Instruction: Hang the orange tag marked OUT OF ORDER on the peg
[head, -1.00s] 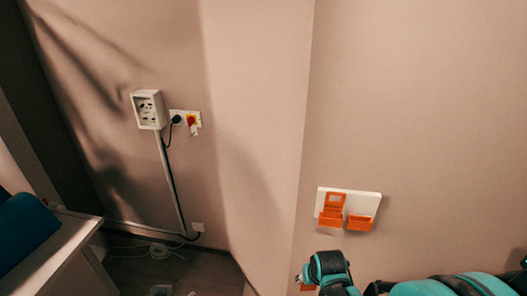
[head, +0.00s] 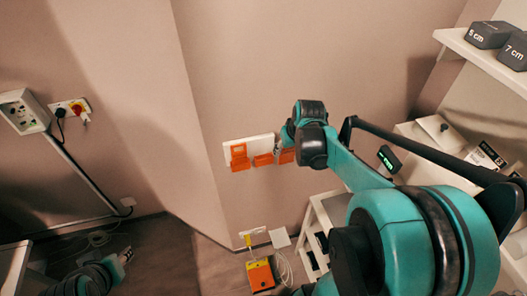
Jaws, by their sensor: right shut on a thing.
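A white wall board (head: 249,142) holds two orange pieces, a taller one (head: 240,160) at left and a smaller one (head: 263,160) to its right. My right gripper (head: 284,146) is at the board's right end, mostly hidden by its own wrist. It is shut on an orange tag (head: 287,157), which shows just below it, level with the other orange pieces. Any writing is too small to read. The peg is not visible, and I cannot tell whether the tag touches one. My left gripper (head: 126,255) is low at left, away from the board; its jaws are unclear.
A socket box (head: 24,111) and a switch plate with a red and yellow knob (head: 77,109) are on the left wall. An orange and yellow device (head: 261,275) with cables sits low below the board. A white shelf (head: 470,50) with dark blocks is at upper right.

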